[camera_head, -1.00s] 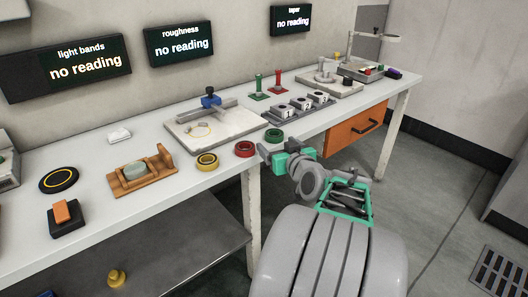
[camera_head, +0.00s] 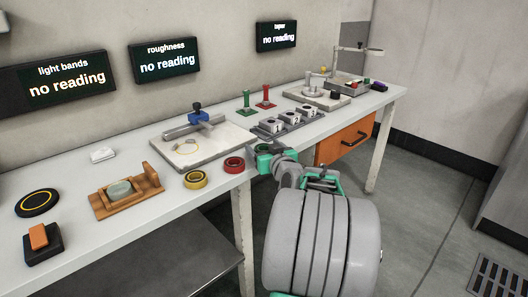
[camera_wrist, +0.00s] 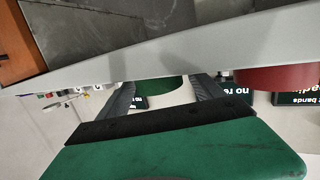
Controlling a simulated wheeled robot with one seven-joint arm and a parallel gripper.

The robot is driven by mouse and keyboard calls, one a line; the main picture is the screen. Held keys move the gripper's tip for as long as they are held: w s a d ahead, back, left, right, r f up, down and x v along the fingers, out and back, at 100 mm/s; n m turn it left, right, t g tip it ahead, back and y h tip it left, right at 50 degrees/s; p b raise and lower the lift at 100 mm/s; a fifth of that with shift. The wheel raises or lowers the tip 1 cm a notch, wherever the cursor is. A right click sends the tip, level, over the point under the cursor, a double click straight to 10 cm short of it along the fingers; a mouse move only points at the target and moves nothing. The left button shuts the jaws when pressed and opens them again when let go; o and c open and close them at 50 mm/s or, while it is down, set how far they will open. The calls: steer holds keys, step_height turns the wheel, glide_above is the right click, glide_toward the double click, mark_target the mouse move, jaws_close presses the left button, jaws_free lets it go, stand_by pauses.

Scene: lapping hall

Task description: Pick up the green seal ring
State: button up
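The green seal ring (camera_wrist: 160,86) shows in the wrist view between the tips of my two dark fingers. In the head view my gripper (camera_head: 268,157) largely covers the spot where it lies, at the front edge of the bench. My gripper (camera_wrist: 163,88) is open, with its fingers spread to either side of the ring. I cannot tell whether either finger touches it. The red ring (camera_head: 234,165) lies just left of my gripper in the head view, and to the right in the wrist view (camera_wrist: 275,77).
A yellow ring (camera_head: 195,180) lies left of the red one. Behind are a pale plate (camera_head: 215,150) with a blue-topped device and a grey block holder (camera_head: 290,125). A wooden stand (camera_head: 125,198) is further left. An orange drawer (camera_head: 345,141) hangs under the bench.

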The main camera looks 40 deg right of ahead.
steer(key=c, duration=1.3)
steer(key=shift+r, duration=0.1)
